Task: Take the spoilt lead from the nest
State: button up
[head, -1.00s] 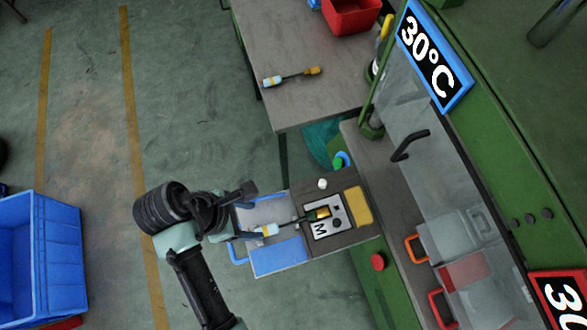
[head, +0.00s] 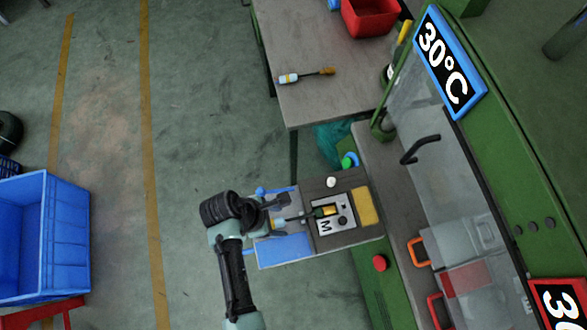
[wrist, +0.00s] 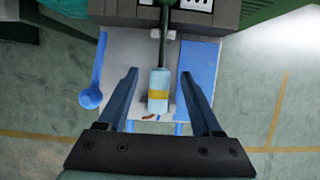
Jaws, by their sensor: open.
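The lead lies across the tray with its orange end (head: 330,211) in the light nest plate (head: 324,229) marked M. Its dark cable runs left to a pale blue end with a yellow band, which shows in the wrist view (wrist: 158,88). Loose coloured wire ends stick out below that end. My gripper (wrist: 160,75) is open, with one finger on each side of the pale blue end in the picture. The fingers do not appear to touch it; their height above it is unclear. In the head view my gripper (head: 279,213) partly hides this end.
A blue pad (head: 285,248) and a blue spoon-shaped piece (wrist: 91,96) flank the lead. A second lead (head: 305,76) lies on the grey table (head: 330,103) beside a red bin (head: 370,18). A clear machine guard (head: 425,165) stands right of the nest. A blue crate (head: 42,235) stands left.

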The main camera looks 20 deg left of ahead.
jog(key=shift+d+f, duration=0.1)
jog(key=shift+f, duration=0.2)
jog(key=shift+c, duration=0.4)
grip_shut()
jog(key=shift+r, duration=0.1)
